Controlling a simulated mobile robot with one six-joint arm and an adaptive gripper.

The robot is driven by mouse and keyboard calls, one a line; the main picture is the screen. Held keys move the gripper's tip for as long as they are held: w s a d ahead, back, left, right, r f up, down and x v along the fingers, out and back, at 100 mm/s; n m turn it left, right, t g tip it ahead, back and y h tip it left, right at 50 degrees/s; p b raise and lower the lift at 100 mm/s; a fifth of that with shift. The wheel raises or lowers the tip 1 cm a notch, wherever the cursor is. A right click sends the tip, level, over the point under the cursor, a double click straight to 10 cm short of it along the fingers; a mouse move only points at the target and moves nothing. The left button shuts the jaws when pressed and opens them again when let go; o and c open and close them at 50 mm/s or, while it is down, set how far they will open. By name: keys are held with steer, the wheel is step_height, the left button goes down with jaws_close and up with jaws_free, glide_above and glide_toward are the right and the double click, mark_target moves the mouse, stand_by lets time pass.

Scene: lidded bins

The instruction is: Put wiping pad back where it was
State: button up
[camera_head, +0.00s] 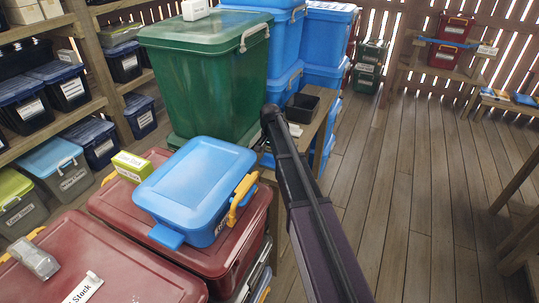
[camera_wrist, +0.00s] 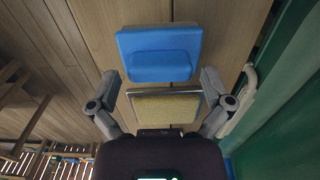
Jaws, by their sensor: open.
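My gripper (camera_wrist: 159,76) is open in the wrist view, with its two grey fingers spread wide. A tan, rough-faced flat piece with a grey edge (camera_wrist: 165,108) lies between the fingers, with gaps on both sides. A blue block-like piece (camera_wrist: 160,52) shows just past the fingertips, in front of wooden boards. I cannot tell which of these two is the wiping pad, or whether they are joined. In the head view my dark arm reaches up beside the green bin (camera_head: 205,75), and the fingers cannot be made out. A small white item (camera_head: 294,130) lies near the arm's end.
A black open bin (camera_head: 303,107) stands on a wooden bench by the arm's end. Blue bins (camera_head: 285,85) are stacked behind it. A blue-lidded box (camera_head: 195,185) sits on a dark red bin (camera_head: 235,262) at the front. The plank floor (camera_head: 420,190) at right is clear.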

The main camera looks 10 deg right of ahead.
mark_target(270, 155)
step_height(270, 155, up, 10)
steer(key=p, duration=0.9)
steer(key=shift+r+p, duration=0.25)
steer(key=shift+p, duration=0.15)
stand_by(0.4)
